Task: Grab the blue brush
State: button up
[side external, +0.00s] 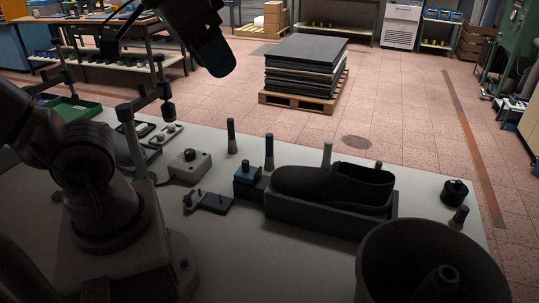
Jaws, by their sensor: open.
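The blue brush is hard to single out. I cannot make out my gripper's fingertips in this view. Nothing is seen touching the brush.
A dark shoe (330,186) sits in a grey tray (315,217) beside the brush. A dark round bin (375,250) fills the front right. A grey control box (188,167) and a post with clamps (134,140) stand left.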

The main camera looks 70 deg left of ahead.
jog(key=w+a+f+n+t+h, duration=0.2)
jog(key=w+a+n+t+h, duration=0.4)
jog(key=n, duration=1.3)
jog(key=w+a+n+t+y, duration=0.2)
jog(key=a+n+t+y, duration=0.5)
jog(key=a+n, duration=1.05)
jog(key=m, duration=0.1)
send_near(269, 152)
notch_tip(269, 152, up, 4)
jog(key=w+a, duration=0.1)
jog(key=w, duration=1.1)
jog(key=shift+a, duration=0.15)
jog(key=shift+w, duration=0.1)
grip_shut()
jog(key=shift+r, duration=0.1)
